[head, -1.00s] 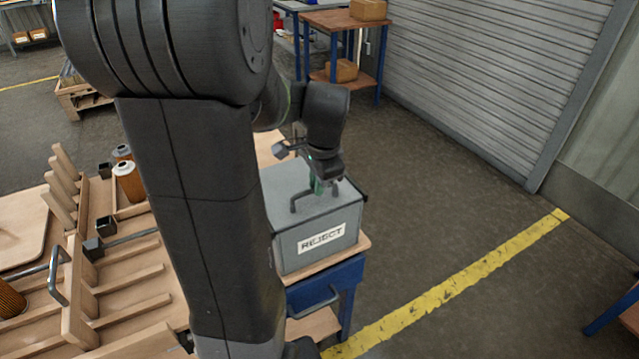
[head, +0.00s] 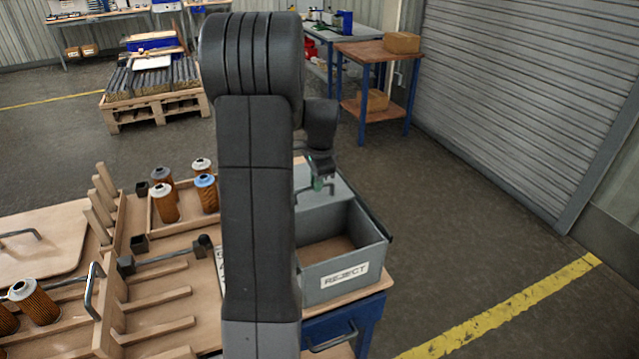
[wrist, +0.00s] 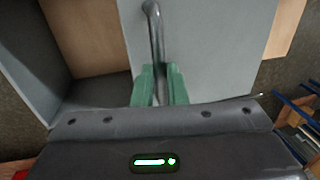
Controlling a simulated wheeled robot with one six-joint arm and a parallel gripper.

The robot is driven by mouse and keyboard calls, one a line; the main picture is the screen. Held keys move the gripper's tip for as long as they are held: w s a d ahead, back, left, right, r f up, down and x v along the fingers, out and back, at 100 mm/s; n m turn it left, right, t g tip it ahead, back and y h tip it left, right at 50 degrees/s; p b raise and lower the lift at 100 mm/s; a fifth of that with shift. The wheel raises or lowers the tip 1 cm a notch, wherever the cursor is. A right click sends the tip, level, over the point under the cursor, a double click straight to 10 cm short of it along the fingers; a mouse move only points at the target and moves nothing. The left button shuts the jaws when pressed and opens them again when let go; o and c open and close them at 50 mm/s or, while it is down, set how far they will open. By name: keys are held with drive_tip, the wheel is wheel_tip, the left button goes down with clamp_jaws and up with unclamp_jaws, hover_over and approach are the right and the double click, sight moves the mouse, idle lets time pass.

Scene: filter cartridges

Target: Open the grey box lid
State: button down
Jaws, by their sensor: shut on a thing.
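The grey box (head: 318,290) with a REJECT label stands on the right end of the bench in the head view. Its front part is open and shows a brown floor inside. The grey lid (head: 343,191) is at the back of the box. My gripper (head: 318,184) is at the lid handle. In the wrist view my gripper's green fingers (wrist: 160,88) are shut around the dark bar handle (wrist: 154,28) on the lid (wrist: 220,50). The open box interior shows to the left there. My arm hides the box's left side in the head view.
Several orange filter cartridges (head: 164,203) stand in and near a wooden tray left of my arm. Wooden racks and a metal handle (head: 92,290) are at the front left. A wooden-topped table (head: 375,52) stands behind. The floor to the right is clear.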

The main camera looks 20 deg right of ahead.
drive_tip(key=c, duration=1.5)
unclamp_jaws()
drive_tip(key=shift+o, duration=0.2)
drive_tip(key=shift+r, duration=0.1)
wheel_tip(320, 180, up, 13)
drive_tip(key=s, duration=0.2)
drive_tip(key=shift+s+d+r+b, duration=0.15)
drive_tip(key=shift+s+r+b, duration=0.05)
drive_tip(key=shift+s+b, duration=0.15)
drive_tip(key=shift+f, duration=0.1)
drive_tip(key=w+f, duration=0.1)
drive_tip(key=f, duration=0.7)
drive_tip(key=w+f, duration=0.1)
drive_tip(key=f, duration=0.4)
drive_tip(key=shift+w+p, duration=0.3)
drive_tip(key=shift+p, duration=0.05)
drive_tip(key=shift+f, duration=0.3)
drive_tip(key=shift+s+r, duration=0.1)
drive_tip(key=shift+s, duration=0.2)
